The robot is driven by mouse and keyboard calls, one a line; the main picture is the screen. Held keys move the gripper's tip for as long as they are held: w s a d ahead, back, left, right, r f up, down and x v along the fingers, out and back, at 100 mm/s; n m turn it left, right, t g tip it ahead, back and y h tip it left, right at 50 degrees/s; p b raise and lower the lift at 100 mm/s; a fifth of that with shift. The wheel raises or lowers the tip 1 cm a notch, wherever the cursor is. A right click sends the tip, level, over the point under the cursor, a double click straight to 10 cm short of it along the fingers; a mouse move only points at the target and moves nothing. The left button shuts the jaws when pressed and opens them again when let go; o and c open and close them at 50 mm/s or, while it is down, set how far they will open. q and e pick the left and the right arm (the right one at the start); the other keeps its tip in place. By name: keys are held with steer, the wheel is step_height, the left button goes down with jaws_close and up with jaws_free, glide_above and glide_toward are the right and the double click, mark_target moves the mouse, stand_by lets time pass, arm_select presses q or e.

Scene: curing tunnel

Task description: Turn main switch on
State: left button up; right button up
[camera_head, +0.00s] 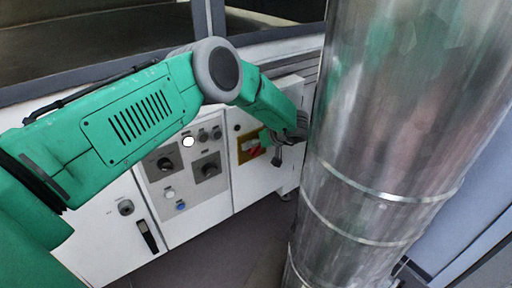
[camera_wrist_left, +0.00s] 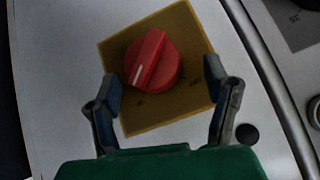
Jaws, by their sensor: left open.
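The main switch is a red rotary knob (camera_wrist_left: 153,63) with a white pointer mark, on a yellow square plate (camera_wrist_left: 183,103). In the left wrist view the knob lies ahead of my left gripper (camera_wrist_left: 163,85), between the lines of its two fingers. The gripper is open, and its fingertips overlap the plate's edges in that view. I cannot tell whether they touch the panel. In the head view my left gripper (camera_head: 290,145) is beside the plate (camera_head: 243,145), and the red knob (camera_head: 254,149) is partly hidden by it. My right gripper is not in view.
A white cabinet (camera_head: 213,218) carries a grey control panel (camera_head: 162,185) with black rotary switches and small buttons. A black handle (camera_head: 147,236) is on its left door. A large shiny metal duct (camera_head: 385,130) stands close to the right of my left gripper.

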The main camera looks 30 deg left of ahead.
arm_select(q)
step_height(320, 180, up, 9)
steer(key=shift+s+a+f, duration=0.1)
stand_by(0.6)
